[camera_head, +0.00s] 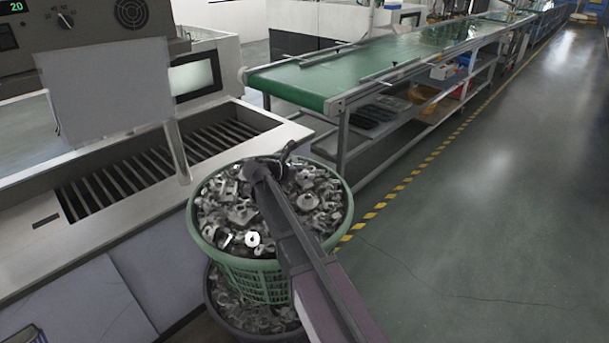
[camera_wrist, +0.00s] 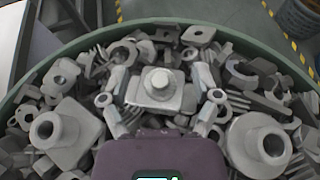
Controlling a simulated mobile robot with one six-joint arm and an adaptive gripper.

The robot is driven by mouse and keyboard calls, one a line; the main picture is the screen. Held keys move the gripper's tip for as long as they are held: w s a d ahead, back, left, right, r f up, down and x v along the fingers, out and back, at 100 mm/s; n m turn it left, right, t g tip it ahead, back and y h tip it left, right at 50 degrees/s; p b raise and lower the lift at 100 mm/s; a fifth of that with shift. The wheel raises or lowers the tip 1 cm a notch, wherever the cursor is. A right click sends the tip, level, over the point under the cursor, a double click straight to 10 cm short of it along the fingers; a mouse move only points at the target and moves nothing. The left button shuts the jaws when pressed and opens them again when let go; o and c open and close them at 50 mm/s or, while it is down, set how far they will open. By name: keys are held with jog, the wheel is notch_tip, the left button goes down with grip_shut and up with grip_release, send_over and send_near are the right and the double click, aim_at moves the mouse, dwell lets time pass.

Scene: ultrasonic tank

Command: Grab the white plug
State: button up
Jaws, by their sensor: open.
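My gripper (camera_wrist: 160,100) is open in the wrist view, its two fingers apart on the left and right of a pale part with a square base and a round raised boss (camera_wrist: 161,82). This part may be the white plug; I cannot tell whether the fingers touch it. In the head view my gripper (camera_head: 287,160) is over the far side of a green basket (camera_head: 262,280) heaped with grey metal parts. A bright white round piece with a dark hole (camera_head: 252,239) lies near the basket's front, left of my arm.
A second, dark basket (camera_head: 221,300) of parts is under the green one. The metal tank with a slatted opening (camera_head: 283,128) is at the left. A green conveyor table (camera_head: 330,79) stands behind. Open floor (camera_head: 480,210) lies to the right.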

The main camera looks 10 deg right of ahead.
aim_at(305, 171)
jog(key=c, duration=0.8)
jog(key=shift+c, duration=0.2)
jog(key=shift+r, duration=0.2)
notch_tip(305, 171, up, 4)
jog(key=p, duration=0.4)
jog(key=shift+f, duration=0.15)
jog(key=s, duration=0.5)
jog(key=s+a, duration=0.1)
jog(key=s, duration=0.4)
jog(key=s+a+r+p, duration=0.1)
jog(key=s, duration=0.4)
jog(key=shift+s+a, duration=0.3)
jog(key=shift+s, duration=0.15)
